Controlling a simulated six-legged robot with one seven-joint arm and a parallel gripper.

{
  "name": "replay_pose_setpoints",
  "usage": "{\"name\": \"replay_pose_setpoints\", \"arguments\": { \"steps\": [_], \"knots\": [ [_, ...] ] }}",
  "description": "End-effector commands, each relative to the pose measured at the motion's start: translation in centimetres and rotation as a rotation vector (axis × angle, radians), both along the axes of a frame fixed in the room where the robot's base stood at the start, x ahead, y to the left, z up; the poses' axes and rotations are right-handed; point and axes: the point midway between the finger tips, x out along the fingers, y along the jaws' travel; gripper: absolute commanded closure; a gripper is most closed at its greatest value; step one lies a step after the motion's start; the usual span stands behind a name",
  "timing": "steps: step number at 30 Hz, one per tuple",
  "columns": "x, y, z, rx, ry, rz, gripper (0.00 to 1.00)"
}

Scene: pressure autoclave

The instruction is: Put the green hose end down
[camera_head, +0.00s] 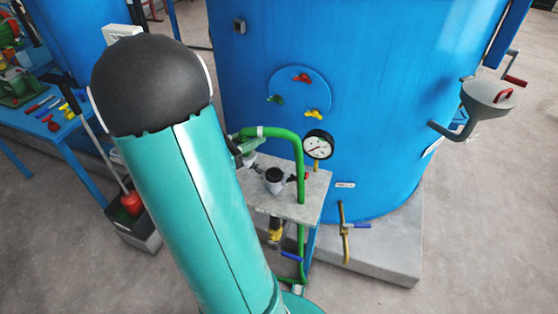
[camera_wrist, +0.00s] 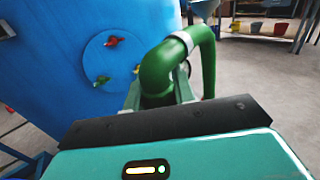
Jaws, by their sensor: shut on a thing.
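The green hose (camera_head: 300,165) rises past the front of a small grey shelf (camera_head: 295,212) beside the blue tank. It bends left at the top, and its end goes to my gripper (camera_head: 245,150). My arm partly hides the gripper. In the wrist view, the bent green hose end (camera_wrist: 158,72) with a pale band sits between the two fingers of my gripper (camera_wrist: 158,95). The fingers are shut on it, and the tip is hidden. The gripper is above the back left of the shelf. A dark round fitting (camera_head: 274,180) stands on the shelf, apart from the hose bend.
The large blue tank (camera_head: 370,70) stands close behind. A pressure gauge (camera_head: 318,145) is just right of the hose. A brass valve with a blue handle (camera_head: 346,228) sticks out low on the tank. A blue tool table (camera_head: 60,125) is at left. Floor at right is clear.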

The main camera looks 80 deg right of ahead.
Motion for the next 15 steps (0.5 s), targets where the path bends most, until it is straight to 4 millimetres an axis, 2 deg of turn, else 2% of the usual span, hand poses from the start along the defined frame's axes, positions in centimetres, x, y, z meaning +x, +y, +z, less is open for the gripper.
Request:
{"name": "replay_pose_setpoints", "arguments": {
  "steps": [1, 5, 9, 15],
  "knots": [
    [-1.0, -0.8, -0.5, 0.001, 0.002, -0.006, 1.00],
    [-3.1, -2.6, -2.0, 0.003, 0.002, -0.006, 1.00],
    [-4.6, -4.0, -4.7, 0.004, 0.003, -0.005, 1.00],
    [-5.8, -5.2, -6.7, 0.000, 0.000, -0.003, 1.00]
  ]
}}
